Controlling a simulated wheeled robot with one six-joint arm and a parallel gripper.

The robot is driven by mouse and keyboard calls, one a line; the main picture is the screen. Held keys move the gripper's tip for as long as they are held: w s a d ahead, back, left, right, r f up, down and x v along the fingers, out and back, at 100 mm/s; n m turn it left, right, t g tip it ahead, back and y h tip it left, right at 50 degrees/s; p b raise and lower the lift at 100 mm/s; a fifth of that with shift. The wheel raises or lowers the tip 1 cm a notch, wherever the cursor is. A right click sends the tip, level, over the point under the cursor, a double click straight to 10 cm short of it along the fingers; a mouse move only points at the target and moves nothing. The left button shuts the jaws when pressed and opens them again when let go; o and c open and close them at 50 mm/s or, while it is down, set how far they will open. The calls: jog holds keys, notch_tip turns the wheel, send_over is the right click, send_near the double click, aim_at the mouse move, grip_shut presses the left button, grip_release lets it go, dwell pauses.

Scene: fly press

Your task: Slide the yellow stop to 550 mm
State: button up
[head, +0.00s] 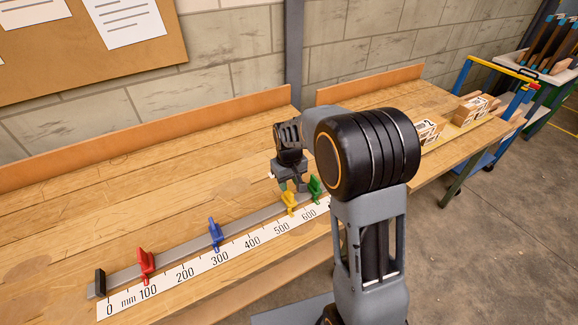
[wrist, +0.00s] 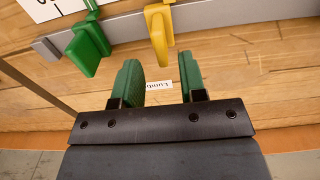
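The yellow stop (head: 290,203) sits on the grey rail, its pointer between the 500 and 600 marks; I cannot read the exact value. In the wrist view the yellow stop (wrist: 159,34) stands just beyond the fingertips, roughly in line with the gap. My gripper (head: 289,186) is at the yellow stop in the head view. In the wrist view my gripper (wrist: 160,78) is open, with two green-padded fingers apart and nothing between them. The white mm scale (head: 201,267) runs along the front of the rail.
The green stop (head: 315,189) is close to the yellow one, on its higher-number side. The blue stop (head: 215,233) is near 300 and the red stop (head: 145,264) near 100. Wooden blocks (head: 474,109) lie on the far bench.

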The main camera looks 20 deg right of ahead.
aim_at(291, 195)
notch_tip(291, 195, up, 8)
dwell(0.4)
dwell(0.4)
jog(key=shift+s+f+m, duration=0.5)
jog(key=shift+s+f, duration=0.45)
jog(key=shift+s, duration=0.25)
jog(key=s+r+m+t, duration=0.1)
jog(key=s+r+t, duration=0.1)
jog(key=s, duration=0.5)
jog(key=s+d+r+t, duration=0.1)
jog(key=s+r, duration=0.1)
jog(key=s, duration=0.6)
jog(key=shift+s+r+m+t, duration=0.25)
jog(key=shift+s+m+t, duration=0.05)
jog(key=shift+m+t, duration=0.1)
